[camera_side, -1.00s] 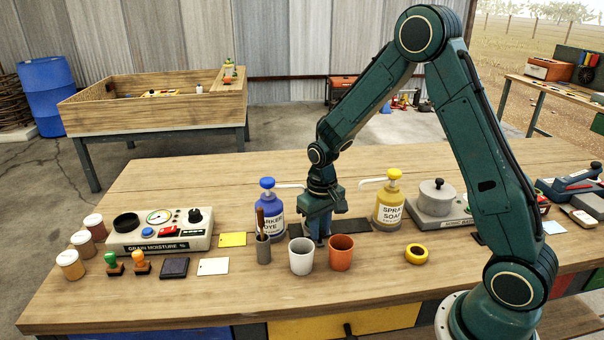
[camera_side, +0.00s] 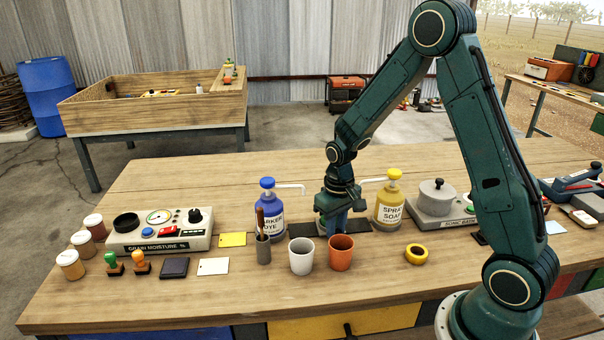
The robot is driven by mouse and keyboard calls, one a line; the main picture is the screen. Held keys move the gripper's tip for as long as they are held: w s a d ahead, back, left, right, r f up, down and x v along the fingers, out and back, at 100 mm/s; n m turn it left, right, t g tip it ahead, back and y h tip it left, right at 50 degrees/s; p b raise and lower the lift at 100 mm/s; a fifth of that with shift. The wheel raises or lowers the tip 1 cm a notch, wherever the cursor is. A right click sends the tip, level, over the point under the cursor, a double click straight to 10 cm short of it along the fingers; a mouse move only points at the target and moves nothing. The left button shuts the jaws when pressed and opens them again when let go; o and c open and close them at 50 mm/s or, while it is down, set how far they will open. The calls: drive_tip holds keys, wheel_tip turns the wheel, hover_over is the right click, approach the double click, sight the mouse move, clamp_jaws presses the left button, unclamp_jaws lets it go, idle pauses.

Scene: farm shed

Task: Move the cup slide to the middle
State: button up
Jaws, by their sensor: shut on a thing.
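A dark flat strip (camera_side: 302,230) runs along the bench between the blue-capped marker dye bottle (camera_side: 268,212) and the yellow-capped spray soap bottle (camera_side: 390,205). My gripper (camera_side: 337,224) points down over this strip, between the two bottles, and is shut. A blue upright part shows at its fingertips. The cup slide is mostly hidden by my gripper and the cups, so its outline is not clear. A white cup (camera_side: 301,257) and an orange cup (camera_side: 341,254) stand upright on the bench in front of my gripper.
A grey holder (camera_side: 263,250) with a brown-handled tool stands left of the white cup. A yellow ring (camera_side: 416,254) lies to the right of the orange cup. The grain moisture meter (camera_side: 160,234) is at left. The bench front is mostly clear.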

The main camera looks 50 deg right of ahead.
idle(0.6)
drive_tip(key=o, duration=1.8)
drive_tip(key=shift+r, duration=0.2)
drive_tip(key=shift+r, duration=3.8)
drive_tip(key=shift+r, duration=0.1)
drive_tip(key=s+a+r+n+t, duration=0.1)
drive_tip(key=s+a+r+t, duration=0.1)
drive_tip(key=s+a+r, duration=0.2)
drive_tip(key=s+a+r+n+t, duration=0.2)
drive_tip(key=s+a+r, duration=0.3)
drive_tip(key=s+r, duration=0.6)
drive_tip(key=s+t, duration=0.1)
drive_tip(key=s, duration=0.3)
drive_tip(key=shift+a+r+t, duration=0.15)
drive_tip(key=shift+a+t, duration=0.05)
drive_tip(key=shift+t, duration=0.1)
